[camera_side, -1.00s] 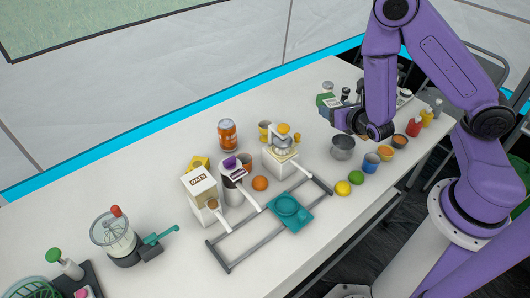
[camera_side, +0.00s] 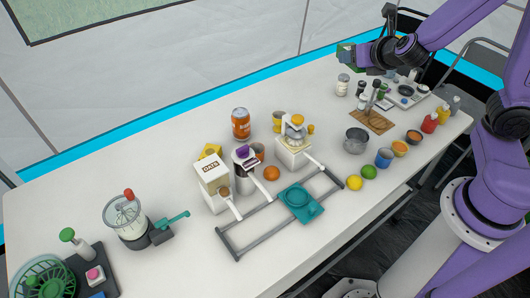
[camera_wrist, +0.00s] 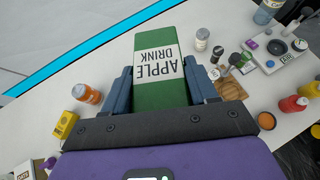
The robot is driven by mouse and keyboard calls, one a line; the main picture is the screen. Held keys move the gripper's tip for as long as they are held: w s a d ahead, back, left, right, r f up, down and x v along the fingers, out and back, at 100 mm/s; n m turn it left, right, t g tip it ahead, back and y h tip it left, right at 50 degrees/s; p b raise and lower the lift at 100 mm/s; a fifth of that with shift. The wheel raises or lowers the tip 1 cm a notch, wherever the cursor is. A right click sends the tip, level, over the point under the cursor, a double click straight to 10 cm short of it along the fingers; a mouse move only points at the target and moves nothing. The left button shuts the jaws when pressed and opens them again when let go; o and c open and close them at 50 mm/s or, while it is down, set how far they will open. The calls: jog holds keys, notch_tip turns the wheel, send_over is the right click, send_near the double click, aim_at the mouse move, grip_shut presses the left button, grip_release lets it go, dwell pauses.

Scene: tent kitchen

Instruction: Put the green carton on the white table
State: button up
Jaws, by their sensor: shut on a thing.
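My gripper (camera_wrist: 162,92) is shut on the green carton (camera_wrist: 160,60), labelled "APPLE DRINK", with a dark finger on each side of it. In the side view my gripper (camera_side: 366,55) is at the upper right, and the green carton (camera_side: 346,57) shows only partly there. The carton appears raised above the far part of the white table (camera_side: 165,165). The table also shows beneath the carton in the wrist view (camera_wrist: 95,130). The carton's underside is hidden.
A jar (camera_side: 343,85), a wooden board (camera_side: 370,121) with dark bottles, a metal pot (camera_side: 356,140) and cups crowd the right. An orange can (camera_side: 241,123), an oats box (camera_side: 211,184) and a teal-plated rail frame (camera_side: 297,199) stand mid-table. The left back strip is clear.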

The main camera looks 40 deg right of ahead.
jog(key=w+a+f+m+g+y, duration=0.15)
jog(key=a+m+g, duration=1)
jog(key=a, duration=1.25)
jog(key=s+a+m+t+y, duration=0.1)
jog(key=s+a+m+y, duration=0.1)
jog(key=s+a+m, duration=0.5)
jog(key=s+a+r+t+y, duration=0.15)
jog(key=s+a, duration=0.25)
jog(key=a, duration=0.8)
jog(key=s+a+m+t+y, duration=0.1)
jog(key=s+a+m+y, duration=0.1)
jog(key=s+a+m, duration=0.5)
notch_tip(320, 180, down, 11)
jog(key=w+a+n, duration=0.1)
jog(key=a+n, duration=0.1)
jog(key=n, duration=0.1)
jog(key=shift+y, duration=0.3)
jog(key=shift+w+a+f, duration=1.25)
jog(key=shift+a+f, duration=0.75)
jog(key=shift+f, duration=0.15)
jog(key=shift+w+a+f, duration=1.2)
jog(key=shift+a+f, duration=0.85)
jog(key=shift+f, duration=0.15)
jog(key=shift+w+a+f, duration=1.25)
jog(key=shift+a+f, duration=0.75)
jog(key=shift+f, duration=0.15)
